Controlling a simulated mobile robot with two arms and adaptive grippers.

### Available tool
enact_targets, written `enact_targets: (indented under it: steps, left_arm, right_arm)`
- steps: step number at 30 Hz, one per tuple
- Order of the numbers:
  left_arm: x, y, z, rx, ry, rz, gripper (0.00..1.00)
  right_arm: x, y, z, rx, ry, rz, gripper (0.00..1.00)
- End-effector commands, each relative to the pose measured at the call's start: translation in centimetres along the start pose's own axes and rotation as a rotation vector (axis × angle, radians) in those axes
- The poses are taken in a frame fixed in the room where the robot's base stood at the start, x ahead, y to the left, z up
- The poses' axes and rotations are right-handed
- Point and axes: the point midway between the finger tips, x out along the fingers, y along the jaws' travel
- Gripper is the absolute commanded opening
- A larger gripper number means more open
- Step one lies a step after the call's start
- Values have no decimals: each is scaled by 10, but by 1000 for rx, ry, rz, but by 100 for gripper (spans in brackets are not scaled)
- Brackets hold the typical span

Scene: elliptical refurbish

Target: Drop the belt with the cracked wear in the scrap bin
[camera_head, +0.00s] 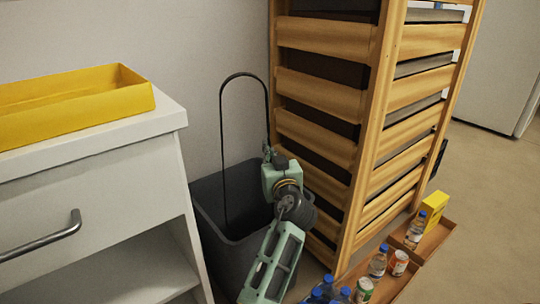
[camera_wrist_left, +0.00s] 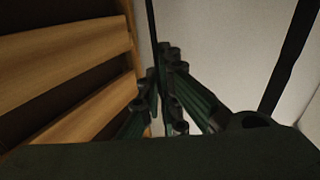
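The thin black belt (camera_head: 221,130) forms a tall arch above the dark grey scrap bin (camera_head: 213,222) in the head view. Its left strand runs down into the bin's opening, and its right strand meets my left gripper (camera_head: 268,151). The gripper is over the bin's back right side, beside the wooden rack. In the left wrist view, one belt strand (camera_wrist_left: 152,35) comes down to the fingers of my left gripper (camera_wrist_left: 168,88), which look shut on it. Another strand (camera_wrist_left: 292,55) hangs at right. I cannot make out cracks. My right gripper is not in view.
A slatted wooden rack (camera_head: 325,95) stands close at the bin's right. A white cabinet (camera_head: 95,215) with a yellow tray (camera_head: 80,118) is at left. Low boxes with bottles (camera_head: 377,262), cans (camera_head: 398,263) and a yellow carton (camera_head: 434,207) lie at lower right.

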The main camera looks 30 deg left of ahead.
Motion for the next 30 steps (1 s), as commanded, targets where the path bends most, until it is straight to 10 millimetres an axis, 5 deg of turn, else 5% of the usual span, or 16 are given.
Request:
enact_targets:
  steps: [6,15,30]
  left_arm:
    - [0,0,-1,0,1,0,0]
    - [0,0,-1,0,1,0,27]
    - [0,0,0,0,1,0,27]
  right_arm:
    - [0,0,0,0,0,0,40]
    - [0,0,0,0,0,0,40]
    - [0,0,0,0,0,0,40]
